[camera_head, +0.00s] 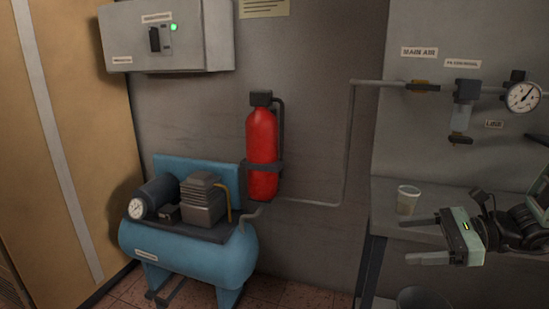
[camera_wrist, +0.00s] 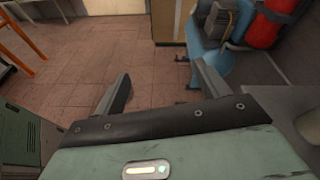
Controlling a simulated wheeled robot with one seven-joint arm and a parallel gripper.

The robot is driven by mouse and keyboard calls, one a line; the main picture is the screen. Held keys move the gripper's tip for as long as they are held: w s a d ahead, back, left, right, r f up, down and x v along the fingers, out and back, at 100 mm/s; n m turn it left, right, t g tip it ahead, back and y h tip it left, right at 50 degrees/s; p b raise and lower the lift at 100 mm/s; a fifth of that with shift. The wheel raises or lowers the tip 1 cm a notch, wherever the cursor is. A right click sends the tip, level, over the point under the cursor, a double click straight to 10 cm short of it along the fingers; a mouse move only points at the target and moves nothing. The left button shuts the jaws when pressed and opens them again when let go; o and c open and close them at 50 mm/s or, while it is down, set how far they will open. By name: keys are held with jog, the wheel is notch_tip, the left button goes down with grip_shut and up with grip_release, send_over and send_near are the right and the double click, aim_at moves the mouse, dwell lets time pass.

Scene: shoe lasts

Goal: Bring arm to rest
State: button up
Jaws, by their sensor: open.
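My gripper (camera_head: 424,240) is at the right of the head view, with its fingers pointing left. Its two fingers are spread apart and nothing is between them. In the wrist view the open fingers (camera_wrist: 160,90) point out over the tiled floor. My arm reaches in from the right edge of the head view, and most of it is out of frame. The gripper is in front of a grey bench (camera_head: 385,200), and a pale cup (camera_head: 408,200) stands on that bench just behind and above the fingers.
A blue compressor (camera_head: 190,250) stands on the floor at left, with a red extinguisher-like cylinder (camera_head: 262,150) on the wall. A pressure gauge (camera_head: 523,97) and pipes are above the bench. A bin (camera_head: 422,299) sits below. The tiled floor (camera_wrist: 90,65) is open ahead of the fingers.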

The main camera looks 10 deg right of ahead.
jog(key=s+a+r+n+g+h+p, duration=0.3)
jog(key=s+a+n+h, duration=0.3)
jog(key=a+n, duration=0.6)
jog(key=s+a+r+n+g+h+p, duration=0.3)
jog(key=s+a+n+h, duration=0.3)
jog(key=n, duration=1.1)
jog(key=s+a+r+g, duration=0.1)
jog(key=s+a, duration=0.3)
jog(key=a, duration=0.3)
jog(key=shift+s, duration=0.2)
jog(key=shift+d, duration=0.1)
